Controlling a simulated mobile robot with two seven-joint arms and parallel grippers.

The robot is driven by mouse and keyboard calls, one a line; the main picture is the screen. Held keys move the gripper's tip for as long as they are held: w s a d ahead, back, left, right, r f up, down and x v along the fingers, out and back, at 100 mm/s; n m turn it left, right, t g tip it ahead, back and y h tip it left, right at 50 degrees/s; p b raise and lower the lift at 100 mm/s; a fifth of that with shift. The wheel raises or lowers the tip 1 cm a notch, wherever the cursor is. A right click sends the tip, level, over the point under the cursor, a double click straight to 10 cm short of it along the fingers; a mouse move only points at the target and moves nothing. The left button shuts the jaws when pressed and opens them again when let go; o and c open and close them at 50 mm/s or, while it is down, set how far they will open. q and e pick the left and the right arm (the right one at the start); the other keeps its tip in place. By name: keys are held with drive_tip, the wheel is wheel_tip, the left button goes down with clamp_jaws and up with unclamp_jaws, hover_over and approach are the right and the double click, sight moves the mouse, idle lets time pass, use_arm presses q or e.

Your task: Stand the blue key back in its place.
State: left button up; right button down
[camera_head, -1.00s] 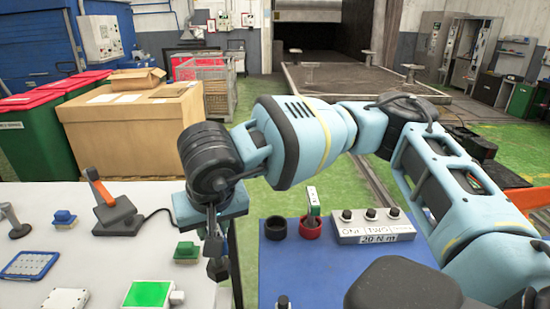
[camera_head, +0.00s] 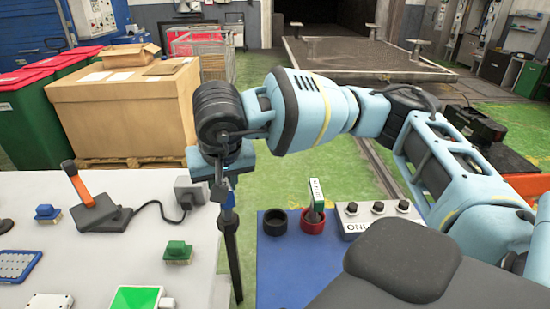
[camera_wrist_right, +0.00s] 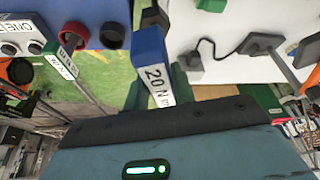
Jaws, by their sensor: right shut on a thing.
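The blue key (camera_head: 228,199) has a blue handle and a long dark shaft pointing down. My right gripper (camera_head: 221,188) is shut on its handle and holds it roughly upright, just left of the blue panel, by the white table's edge. In the right wrist view the blue handle (camera_wrist_right: 150,45) carries a white "20 N" label. A black ring holder (camera_head: 275,221) on the blue panel (camera_head: 275,270) looks empty. It lies right of the key, apart from it. A red ring holder (camera_head: 312,224) beside it holds a green key (camera_head: 316,195). My left gripper is not in view.
A grey label block (camera_head: 375,214) with black knobs stands right of the red holder. The white table (camera_head: 90,275) at left bears a lever with an orange handle (camera_head: 85,190), a green block (camera_head: 178,251) and a grey box (camera_head: 190,191). A cardboard box (camera_head: 120,110) stands behind.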

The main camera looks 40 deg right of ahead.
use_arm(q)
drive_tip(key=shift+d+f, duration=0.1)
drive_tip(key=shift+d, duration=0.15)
use_arm(e)
drive_tip(key=w+d+f+m, duration=0.1)
drive_tip(key=d, duration=0.7)
drive_tip(key=w+d+f+m+h, duration=0.1)
drive_tip(key=d+f+m, duration=0.1)
drive_tip(key=d, duration=0.6)
drive_tip(key=shift+w+d+m+g, duration=0.25)
drive_tip(key=shift+m+g, duration=0.05)
drive_tip(key=shift+r, duration=0.1)
